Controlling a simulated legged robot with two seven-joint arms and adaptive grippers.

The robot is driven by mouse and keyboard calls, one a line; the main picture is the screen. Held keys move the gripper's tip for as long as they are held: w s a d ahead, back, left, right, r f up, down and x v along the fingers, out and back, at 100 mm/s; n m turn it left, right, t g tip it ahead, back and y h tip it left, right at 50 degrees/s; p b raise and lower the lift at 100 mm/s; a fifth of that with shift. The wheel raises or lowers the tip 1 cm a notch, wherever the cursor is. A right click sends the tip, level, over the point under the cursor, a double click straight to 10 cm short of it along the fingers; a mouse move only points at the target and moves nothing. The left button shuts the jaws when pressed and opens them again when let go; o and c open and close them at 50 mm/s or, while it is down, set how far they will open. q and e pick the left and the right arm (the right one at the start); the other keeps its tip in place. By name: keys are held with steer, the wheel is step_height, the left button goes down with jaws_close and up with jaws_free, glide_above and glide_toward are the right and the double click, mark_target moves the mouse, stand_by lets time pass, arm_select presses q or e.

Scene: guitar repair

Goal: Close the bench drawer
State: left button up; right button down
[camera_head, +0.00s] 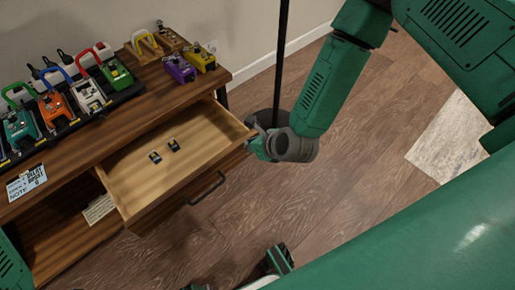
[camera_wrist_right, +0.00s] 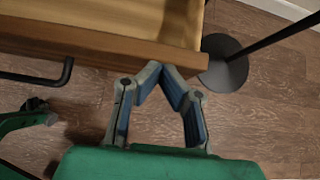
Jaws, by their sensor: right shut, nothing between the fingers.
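The wooden bench drawer (camera_head: 140,188) stands pulled out of the bench (camera_head: 85,130), with two small dark items (camera_head: 165,152) inside. Its black bar handle (camera_head: 207,190) is on the front face and also shows in the right wrist view (camera_wrist_right: 66,72). My right gripper (camera_head: 256,143) is at the drawer's right front corner. In the right wrist view my right gripper (camera_wrist_right: 163,72) has its fingertips together and empty, at the drawer's front edge (camera_wrist_right: 120,50). I cannot tell whether they touch it.
Several colourful pedals (camera_head: 55,107) stand on the bench top, with a purple one (camera_head: 179,68) near the right end. A dark stand with a round base (camera_wrist_right: 225,65) and upright pole is just beyond the drawer corner. Wooden floor (camera_head: 330,190) in front is mostly clear.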

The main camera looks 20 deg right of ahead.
steer(key=w+a+b, duration=0.1)
steer(key=w+a, duration=0.1)
steer(key=w, duration=0.4)
steer(key=w+a+b, duration=0.1)
steer(key=w+a, duration=0.1)
steer(key=w, duration=0.4)
steer(key=w+a+b, duration=0.1)
steer(key=w, duration=0.5)
steer(key=shift+a+b, duration=0.4)
steer(key=shift+f, duration=0.1)
